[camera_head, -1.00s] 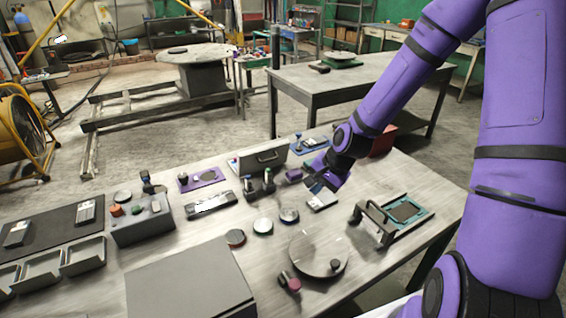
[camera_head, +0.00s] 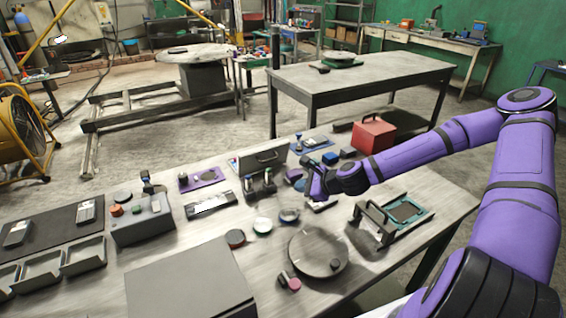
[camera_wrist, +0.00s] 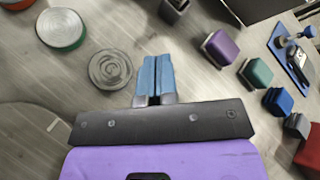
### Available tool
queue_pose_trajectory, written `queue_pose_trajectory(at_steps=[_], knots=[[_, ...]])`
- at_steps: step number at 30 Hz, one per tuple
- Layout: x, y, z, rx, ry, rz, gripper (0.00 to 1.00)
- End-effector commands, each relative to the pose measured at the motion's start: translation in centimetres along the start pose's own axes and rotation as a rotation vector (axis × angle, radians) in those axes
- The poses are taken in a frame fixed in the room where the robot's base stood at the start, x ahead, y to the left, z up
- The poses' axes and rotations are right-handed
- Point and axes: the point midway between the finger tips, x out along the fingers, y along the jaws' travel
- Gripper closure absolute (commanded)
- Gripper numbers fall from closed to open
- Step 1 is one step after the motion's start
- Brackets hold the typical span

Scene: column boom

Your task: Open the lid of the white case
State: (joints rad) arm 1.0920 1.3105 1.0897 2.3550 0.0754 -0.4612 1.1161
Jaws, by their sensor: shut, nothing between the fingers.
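A pale grey case-like box (camera_head: 263,157) with a dark handle on its face stands at the back middle of the bench in the head view; I cannot tell whether its lid is open. A large flat grey box (camera_head: 190,282) lies at the front left. No clearly white case stands out. My gripper (camera_head: 312,190) is just right of the handled box, above the bench, and touches neither box. In the wrist view its blue fingers (camera_wrist: 154,75) are shut and empty, beside a grey disc (camera_wrist: 110,68). Neither box is clearly visible in the wrist view.
A red box (camera_head: 373,136) stands at the back right. A round plate (camera_head: 317,252) and a handled frame (camera_head: 372,220) are nearer the front.

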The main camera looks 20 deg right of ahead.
Motion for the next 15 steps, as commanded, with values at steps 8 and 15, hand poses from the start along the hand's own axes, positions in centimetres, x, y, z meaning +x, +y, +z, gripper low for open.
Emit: queue_pose_trajectory(at_steps=[8, 15], knots=[[-0.3, -3.5, -1.0, 0.307, -0.073, -0.183, 1.00], [-0.9, -5.5, -1.8, 0.457, -0.106, -0.273, 1.00]])
